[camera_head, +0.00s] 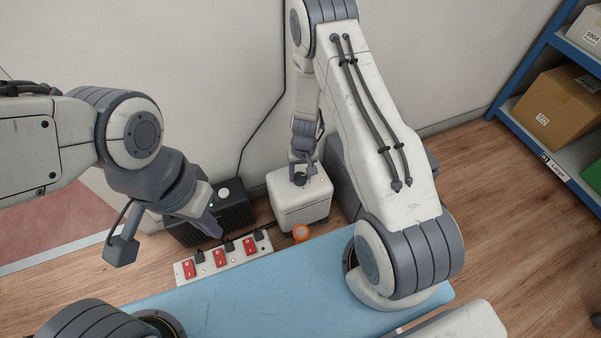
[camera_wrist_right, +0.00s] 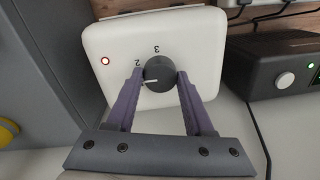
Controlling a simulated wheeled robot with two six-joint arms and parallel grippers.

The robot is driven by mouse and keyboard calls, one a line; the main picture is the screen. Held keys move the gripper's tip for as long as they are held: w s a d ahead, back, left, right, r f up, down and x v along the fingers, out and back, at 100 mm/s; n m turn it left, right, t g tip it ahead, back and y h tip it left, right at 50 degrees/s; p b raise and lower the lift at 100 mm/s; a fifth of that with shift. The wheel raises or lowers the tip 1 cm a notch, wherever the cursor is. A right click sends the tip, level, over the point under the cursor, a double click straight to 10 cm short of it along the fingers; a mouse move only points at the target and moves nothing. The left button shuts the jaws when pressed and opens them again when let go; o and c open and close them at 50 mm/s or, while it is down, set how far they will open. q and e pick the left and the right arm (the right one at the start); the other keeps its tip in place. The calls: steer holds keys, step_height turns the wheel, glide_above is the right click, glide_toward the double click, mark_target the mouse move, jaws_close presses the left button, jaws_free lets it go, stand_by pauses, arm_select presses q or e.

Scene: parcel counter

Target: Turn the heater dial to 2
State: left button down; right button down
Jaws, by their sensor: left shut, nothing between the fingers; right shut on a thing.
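The heater is a white box (camera_head: 300,205) against the wall in the head view; its white face (camera_wrist_right: 205,45) fills the middle of the right wrist view. Its dark grey dial (camera_wrist_right: 159,73) has a white pointer line directed left and slightly down. The printed 2 lies up and left of the dial, the 3 above it. The pointer sits below the 2, not on it. Other marks are hidden by the fingers. My right gripper (camera_wrist_right: 160,82) is shut on the dial, a finger either side; it also shows in the head view (camera_head: 298,176). My left gripper (camera_head: 214,231) is shut and empty.
A black box (camera_head: 238,207) with a green light stands left of the heater. A power strip (camera_head: 225,258) with red switches lies in front, below my left gripper. A blue surface (camera_head: 260,300) is nearer; shelves (camera_head: 560,140) stand right.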

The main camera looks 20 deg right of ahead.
mark_target(303, 177)
steer(key=m, duration=0.4)
steer(key=shift+s+m, duration=0.15)
steer(key=shift+m, duration=0.15)
stand_by(0.5)
steer(key=shift+c, duration=1.4)
jaws_free()
steer(key=shift+r, duration=0.1)
step_height(303, 177, up, 10)
steer(key=p, duration=0.7)
steer(key=shift+s+d+r, duration=0.15)
steer(key=shift+d, duration=0.1)
